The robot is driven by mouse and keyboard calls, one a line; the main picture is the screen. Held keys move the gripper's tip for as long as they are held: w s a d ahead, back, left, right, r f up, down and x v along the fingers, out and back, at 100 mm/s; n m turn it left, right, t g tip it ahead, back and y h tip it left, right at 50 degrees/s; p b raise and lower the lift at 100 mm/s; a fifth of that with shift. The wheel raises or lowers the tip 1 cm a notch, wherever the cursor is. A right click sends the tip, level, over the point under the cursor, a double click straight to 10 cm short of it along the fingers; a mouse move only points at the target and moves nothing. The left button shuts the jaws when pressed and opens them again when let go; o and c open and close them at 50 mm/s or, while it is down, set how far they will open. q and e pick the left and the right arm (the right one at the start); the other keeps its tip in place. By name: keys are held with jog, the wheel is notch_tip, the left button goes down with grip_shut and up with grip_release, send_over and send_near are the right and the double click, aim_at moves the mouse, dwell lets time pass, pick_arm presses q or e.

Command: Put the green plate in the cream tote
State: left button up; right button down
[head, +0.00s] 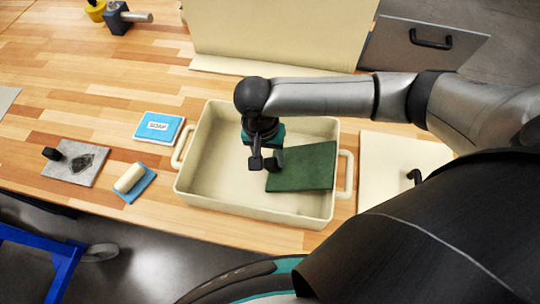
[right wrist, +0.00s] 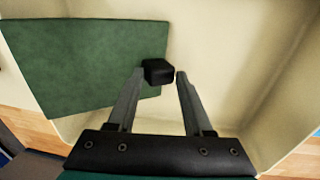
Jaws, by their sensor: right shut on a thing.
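The cream tote (head: 210,165) stands on the wooden bench, its open top facing up and a handle at each end. The green plate (head: 308,168) is inside the tote's outline, in its right half. In the right wrist view the green plate (right wrist: 85,65) has a black knob (right wrist: 157,71) at its edge. My right gripper (head: 266,165) reaches down into the tote and is shut on this knob, which sits between the fingertips (right wrist: 155,78). I cannot tell whether the plate touches the tote's floor. My left gripper is not in view.
A blue soap box (head: 160,127), a blue sponge with a cream roll (head: 130,183) and a grey slab with a black knob (head: 75,162) lie left of the tote. A cream panel (head: 385,170) lies right. A blue cart (head: 40,250) stands at lower left.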

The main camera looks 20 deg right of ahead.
jog(key=shift+s+f, duration=0.2)
jog(key=shift+f, duration=0.7)
jog(key=shift+w+f, duration=0.1)
jog(key=shift+w, duration=0.1)
jog(key=c, duration=0.6)
grip_release()
jog(key=shift+s+d, duration=0.1)
jog(key=o, duration=0.4)
jog(key=shift+r, duration=0.2)
jog(key=r+p, duration=0.2)
jog(key=p, duration=0.1)
jog(key=r+p, duration=0.2)
jog(key=p, duration=0.1)
jog(key=a+r+p, duration=0.1)
jog(key=r+p, duration=0.2)
jog(key=shift+w, duration=0.35)
